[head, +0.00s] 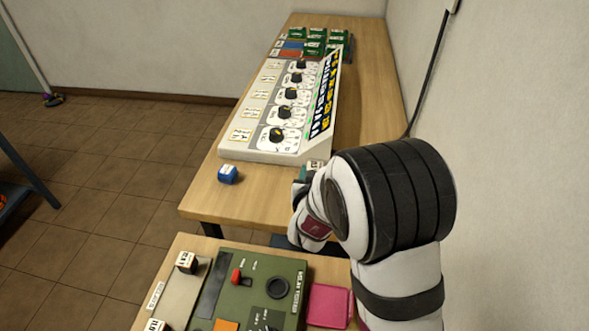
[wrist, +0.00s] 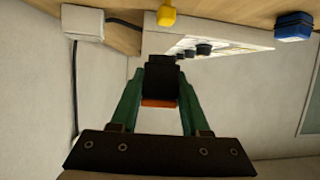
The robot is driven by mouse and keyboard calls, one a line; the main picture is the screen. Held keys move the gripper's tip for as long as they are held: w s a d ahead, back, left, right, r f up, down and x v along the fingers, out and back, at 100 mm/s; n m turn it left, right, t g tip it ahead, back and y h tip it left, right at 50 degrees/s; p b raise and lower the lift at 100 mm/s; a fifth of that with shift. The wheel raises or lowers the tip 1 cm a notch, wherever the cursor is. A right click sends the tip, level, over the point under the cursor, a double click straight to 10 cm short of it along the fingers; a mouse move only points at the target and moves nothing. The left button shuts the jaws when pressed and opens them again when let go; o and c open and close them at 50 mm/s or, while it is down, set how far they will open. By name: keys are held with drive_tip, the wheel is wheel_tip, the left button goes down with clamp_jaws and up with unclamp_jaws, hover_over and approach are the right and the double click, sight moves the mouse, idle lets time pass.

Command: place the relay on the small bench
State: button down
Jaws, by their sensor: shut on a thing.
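My gripper (head: 303,186) is over the near right end of the long wooden bench (head: 205,203), largely hidden by my wrist in the head view. In the wrist view its green fingers (wrist: 160,85) are shut on a dark block with an orange-brown face (wrist: 158,102), seemingly the relay. Its label cannot be made out. A nearer wooden bench (head: 190,243), likely the small bench, carries a green tester (head: 255,290), two white-topped blocks (head: 186,262) on a pale strip and a pink pad (head: 328,306).
A sloped white panel with black knobs (head: 285,112) fills the long bench's middle. A blue block (head: 228,174) stands at its near left, also in the wrist view (wrist: 293,27), with a yellow block (wrist: 166,15). Green blocks (head: 315,47) stand far back. A wall is at right.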

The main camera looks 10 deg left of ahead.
drive_tip(key=shift+d+r, duration=0.4)
drive_tip(key=shift+d, duration=0.1)
drive_tip(key=s+d+r+h, duration=0.1)
drive_tip(key=s+d+r, duration=0.7)
drive_tip(key=d+r, duration=0.55)
drive_tip(key=shift+y, duration=0.5)
drive_tip(key=w+a+f, duration=0.2)
drive_tip(key=a+f, duration=0.2)
drive_tip(key=w+a+f, duration=0.3)
drive_tip(key=a+f, duration=0.2)
drive_tip(key=w+a+f, duration=0.3)
drive_tip(key=a+f, duration=0.1)
drive_tip(key=shift+a+f, duration=0.35)
hover_over(271, 202)
drive_tip(key=f, duration=0.4)
drive_tip(key=d+f, duration=0.1)
drive_tip(key=f, duration=0.1)
drive_tip(key=shift+s+f, duration=0.1)
drive_tip(key=shift+f, duration=0.3)
drive_tip(key=f, duration=0.2)
drive_tip(key=a+f, duration=0.1)
drive_tip(key=shift+f, duration=0.55)
drive_tip(key=shift+f, duration=0.1)
